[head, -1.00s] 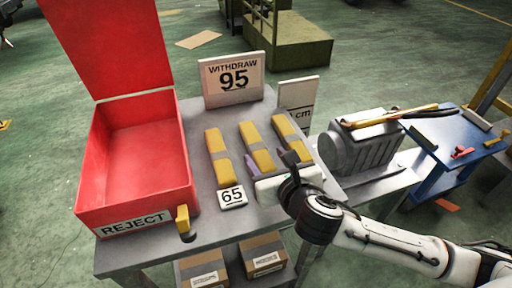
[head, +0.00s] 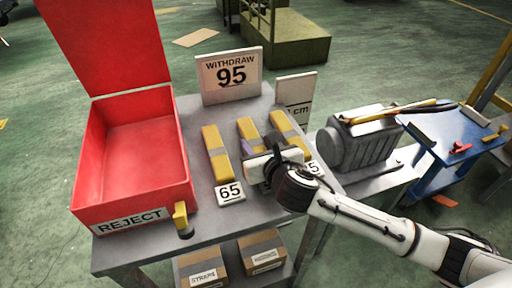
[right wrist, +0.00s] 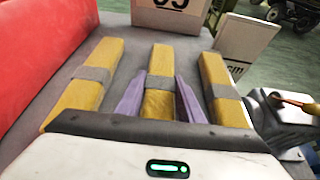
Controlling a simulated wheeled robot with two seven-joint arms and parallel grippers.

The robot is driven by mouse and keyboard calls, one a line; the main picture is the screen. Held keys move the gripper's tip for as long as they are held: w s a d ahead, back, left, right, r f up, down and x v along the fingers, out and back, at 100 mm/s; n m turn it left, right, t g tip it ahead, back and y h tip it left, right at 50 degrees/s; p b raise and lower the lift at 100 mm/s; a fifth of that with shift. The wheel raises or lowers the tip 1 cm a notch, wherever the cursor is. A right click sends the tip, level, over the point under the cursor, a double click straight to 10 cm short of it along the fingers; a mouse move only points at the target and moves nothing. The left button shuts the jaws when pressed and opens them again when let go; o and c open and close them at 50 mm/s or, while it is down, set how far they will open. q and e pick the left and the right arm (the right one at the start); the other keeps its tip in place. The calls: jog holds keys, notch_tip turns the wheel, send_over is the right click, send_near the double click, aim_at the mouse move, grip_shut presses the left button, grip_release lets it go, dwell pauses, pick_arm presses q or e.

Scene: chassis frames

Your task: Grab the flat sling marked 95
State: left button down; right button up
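Three yellow flat slings with grey bands lie side by side on the grey table (head: 205,240): the left sling (head: 216,152), the middle sling (head: 247,127) and the right sling (head: 290,132). The card at the left sling's near end reads 65 (head: 230,192). The right card (head: 313,168) is partly covered and shows only a 5; the middle card is hidden by my gripper. My right gripper (right wrist: 158,98) is open, its purple fingers on either side of the middle sling (right wrist: 161,65). I cannot tell whether they touch it. My left gripper is out of view.
A sign reading WITHDRAW 95 (head: 231,76) stands behind the slings, with a second sign (head: 296,92) marked cm beside it. An open red REJECT box (head: 134,195) stands left. A grey motor (head: 362,145) and a blue bench (head: 455,143) are at right.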

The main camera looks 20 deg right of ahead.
jog(key=shift+r, duration=0.1)
jog(key=c, duration=0.7)
jog(key=shift+r, duration=0.1)
